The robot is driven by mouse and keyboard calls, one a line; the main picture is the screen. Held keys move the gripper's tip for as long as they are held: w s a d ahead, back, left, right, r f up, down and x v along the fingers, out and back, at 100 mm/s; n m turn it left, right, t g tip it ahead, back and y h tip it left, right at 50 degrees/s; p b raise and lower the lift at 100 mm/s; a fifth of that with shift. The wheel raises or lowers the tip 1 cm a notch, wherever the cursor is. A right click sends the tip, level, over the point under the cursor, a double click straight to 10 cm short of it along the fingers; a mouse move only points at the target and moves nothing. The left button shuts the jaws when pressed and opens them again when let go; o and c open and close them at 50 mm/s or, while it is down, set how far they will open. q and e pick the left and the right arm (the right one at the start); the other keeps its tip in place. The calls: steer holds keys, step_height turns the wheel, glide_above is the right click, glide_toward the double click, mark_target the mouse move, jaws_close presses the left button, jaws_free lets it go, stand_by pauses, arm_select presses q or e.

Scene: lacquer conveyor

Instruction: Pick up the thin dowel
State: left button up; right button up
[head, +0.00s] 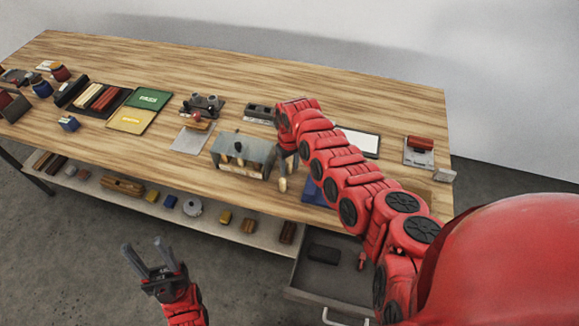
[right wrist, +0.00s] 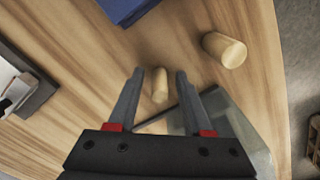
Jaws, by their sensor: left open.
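The thin dowel (right wrist: 159,84) is a small pale wooden cylinder, seen in the right wrist view between my right gripper's fingers, with a gap on each side. A thicker dowel (right wrist: 225,50) stands to its right; it also shows near the table's front edge in the head view (head: 283,184). My right gripper (right wrist: 159,72) is open and points down at the thin dowel. In the head view my right gripper (head: 287,160) is partly hidden, and I cannot make out the thin dowel there. My left gripper (head: 143,246) is open and empty, in front of the table.
A grey, partly see-through box (head: 228,146) stands left of my right gripper. A blue item (head: 313,190) lies to the right. An open drawer (head: 325,274) sticks out below the table, and a shelf (head: 222,226) holds several small parts.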

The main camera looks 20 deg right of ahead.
jaws_close()
steer(key=shift+r, duration=0.15)
